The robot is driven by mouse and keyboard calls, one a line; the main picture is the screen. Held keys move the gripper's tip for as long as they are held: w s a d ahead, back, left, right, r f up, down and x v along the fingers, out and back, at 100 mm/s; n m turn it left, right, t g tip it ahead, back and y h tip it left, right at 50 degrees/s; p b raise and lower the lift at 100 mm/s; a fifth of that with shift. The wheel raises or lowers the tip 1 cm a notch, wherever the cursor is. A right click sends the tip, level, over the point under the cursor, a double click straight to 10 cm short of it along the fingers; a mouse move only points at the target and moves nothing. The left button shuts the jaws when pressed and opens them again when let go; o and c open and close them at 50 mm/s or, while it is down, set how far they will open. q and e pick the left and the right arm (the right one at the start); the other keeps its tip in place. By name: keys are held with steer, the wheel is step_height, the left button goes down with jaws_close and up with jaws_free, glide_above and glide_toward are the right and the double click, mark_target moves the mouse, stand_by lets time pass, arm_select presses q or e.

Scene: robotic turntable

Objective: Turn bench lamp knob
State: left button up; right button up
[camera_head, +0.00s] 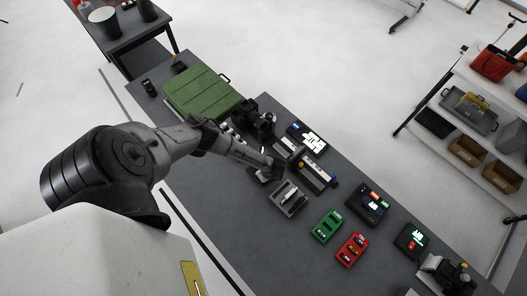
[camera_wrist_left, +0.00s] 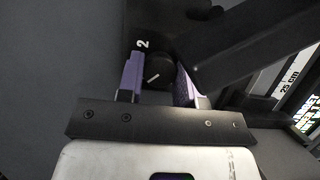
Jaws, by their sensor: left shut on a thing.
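The lamp knob (camera_wrist_left: 156,72) is round and black with a white pointer line, in the left wrist view. A white "2" is printed just beyond it. My left gripper (camera_wrist_left: 159,84) has its two purple fingers on either side of the knob, shut on it. The pointer line slants up to the right. In the head view my left gripper (camera_head: 268,172) is low over the middle of the bench, and the knob cannot be made out there. My right gripper does not show.
The grey bench (camera_head: 285,236) holds a green case (camera_head: 203,92), a grey tray (camera_head: 288,199), a green tray (camera_head: 327,226), a red tray (camera_head: 352,249) and devices with lit screens (camera_head: 367,206). A dark bar (camera_wrist_left: 250,45) runs close right of the knob in the wrist view.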

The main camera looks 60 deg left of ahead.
arm_select(q)
steer(key=shift+d, duration=0.1)
steer(key=o, duration=0.9)
steer(key=shift+v, duration=6.9)
